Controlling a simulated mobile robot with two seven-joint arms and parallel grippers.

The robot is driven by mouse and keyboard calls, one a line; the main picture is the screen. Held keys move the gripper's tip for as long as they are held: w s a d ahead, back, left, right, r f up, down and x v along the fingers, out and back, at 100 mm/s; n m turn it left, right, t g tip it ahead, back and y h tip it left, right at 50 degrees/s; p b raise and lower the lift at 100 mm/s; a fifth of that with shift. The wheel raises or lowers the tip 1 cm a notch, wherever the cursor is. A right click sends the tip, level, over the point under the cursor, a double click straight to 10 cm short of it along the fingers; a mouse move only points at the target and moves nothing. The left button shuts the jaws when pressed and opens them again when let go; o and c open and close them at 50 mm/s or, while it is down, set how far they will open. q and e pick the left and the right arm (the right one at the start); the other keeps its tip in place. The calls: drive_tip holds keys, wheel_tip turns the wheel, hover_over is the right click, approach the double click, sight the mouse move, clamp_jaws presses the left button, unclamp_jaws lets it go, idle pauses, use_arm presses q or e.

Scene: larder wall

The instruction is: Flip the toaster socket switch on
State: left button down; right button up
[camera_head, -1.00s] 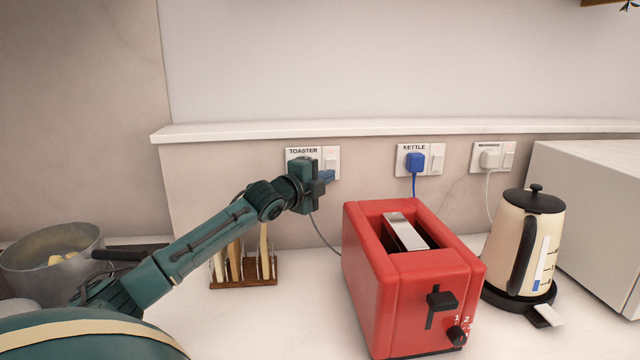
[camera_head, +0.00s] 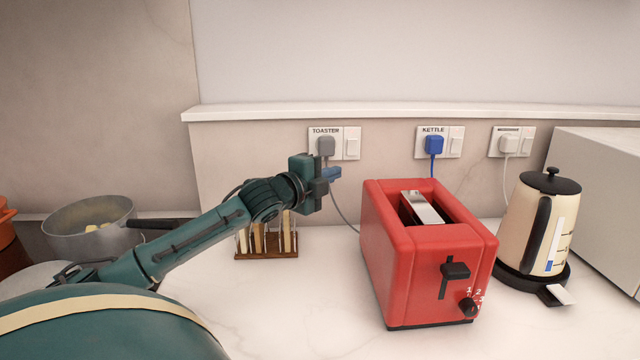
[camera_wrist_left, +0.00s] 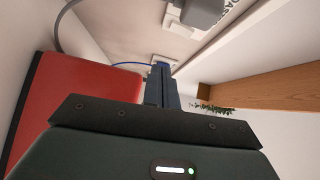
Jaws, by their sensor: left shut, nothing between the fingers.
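The toaster socket (camera_head: 340,132) is on the wall under the ledge, labelled TOASTER, with a grey plug (camera_head: 325,146) in its left half. Its white rocker switch (camera_head: 352,145) is on the right half and in clear view; its on or off position is too small to tell. My left gripper (camera_head: 333,174) is shut and empty, just below the socket and apart from the switch. In the left wrist view the shut fingers (camera_wrist_left: 162,88) point towards the wall, with the grey plug (camera_wrist_left: 203,12) at the top edge. My right gripper is not in view.
The red toaster (camera_head: 400,262) stands right of my left gripper. The kettle socket (camera_head: 453,142) with a blue plug and another socket (camera_head: 526,140) are further right. A kettle (camera_head: 535,225), a rack (camera_head: 265,253) and a pot (camera_head: 85,240) stand on the counter.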

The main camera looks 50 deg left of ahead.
use_arm(q)
drive_tip(key=shift+s+d+f, duration=0.1)
drive_tip(key=shift+s, duration=0.8)
drive_tip(key=shift+s+d+f, duration=0.1)
drive_tip(key=shift+s, duration=0.75)
